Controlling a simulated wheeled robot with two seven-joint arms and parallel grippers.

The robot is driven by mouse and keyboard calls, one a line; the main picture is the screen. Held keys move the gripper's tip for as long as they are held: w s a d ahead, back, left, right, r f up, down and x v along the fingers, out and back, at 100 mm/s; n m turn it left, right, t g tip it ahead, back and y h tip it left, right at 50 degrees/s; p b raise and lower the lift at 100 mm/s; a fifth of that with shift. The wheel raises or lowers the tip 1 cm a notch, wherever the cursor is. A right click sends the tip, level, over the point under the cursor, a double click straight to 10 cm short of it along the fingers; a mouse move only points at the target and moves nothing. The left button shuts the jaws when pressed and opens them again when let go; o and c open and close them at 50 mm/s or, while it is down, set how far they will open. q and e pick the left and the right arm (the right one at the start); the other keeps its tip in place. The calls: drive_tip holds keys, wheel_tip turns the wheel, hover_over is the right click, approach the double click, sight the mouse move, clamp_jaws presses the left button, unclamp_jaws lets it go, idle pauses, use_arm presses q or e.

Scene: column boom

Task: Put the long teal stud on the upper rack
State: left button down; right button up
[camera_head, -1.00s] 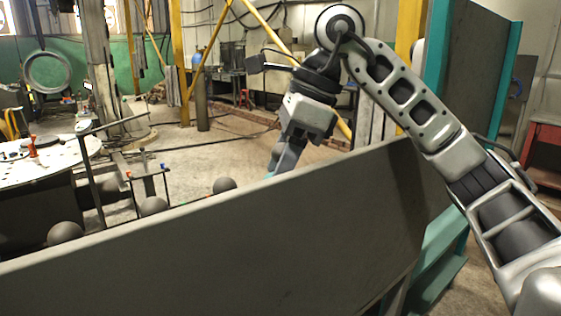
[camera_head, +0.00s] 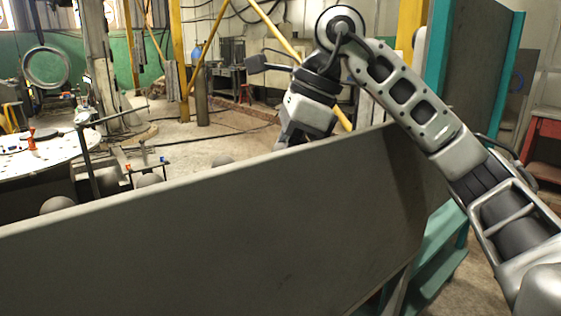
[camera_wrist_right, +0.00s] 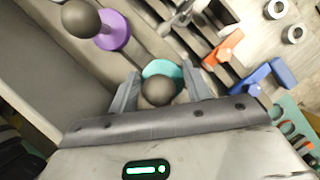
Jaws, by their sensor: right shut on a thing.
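In the right wrist view my right gripper (camera_wrist_right: 160,78) is shut around a teal stud, which has a dark grey ball (camera_wrist_right: 158,90) on top and a teal disc (camera_wrist_right: 163,69) beneath it. I see it from above, so its length is hidden. A purple stud (camera_wrist_right: 113,31) with a similar ball stands at the upper left, apart from the gripper. In the head view my right arm reaches over a large grey panel, which hides the right gripper and the teal stud. My left gripper is in neither view. I cannot make out the upper rack.
The tall grey panel (camera_head: 230,225) crosses the front of the head view. Grey balls (camera_head: 57,204) show just above its edge. A teal-edged upright panel (camera_head: 478,85) stands at the right. Orange (camera_wrist_right: 222,48) and blue (camera_wrist_right: 268,78) pieces lie right of the gripper.

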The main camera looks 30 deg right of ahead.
drive_tip(key=shift+f, duration=0.3)
drive_tip(key=o, duration=0.8)
drive_tip(key=shift+r+p, duration=0.55)
drive_tip(key=shift+r, duration=0.05)
drive_tip(key=shift+s+r+p, duration=0.15)
drive_tip(key=shift+r+p, duration=0.55)
drive_tip(key=shift+r, duration=0.2)
drive_tip(key=shift+r+p, duration=1.85)
drive_tip(key=shift+r, duration=0.1)
drive_tip(key=shift+r+p, duration=0.4)
drive_tip(key=shift+r, duration=0.05)
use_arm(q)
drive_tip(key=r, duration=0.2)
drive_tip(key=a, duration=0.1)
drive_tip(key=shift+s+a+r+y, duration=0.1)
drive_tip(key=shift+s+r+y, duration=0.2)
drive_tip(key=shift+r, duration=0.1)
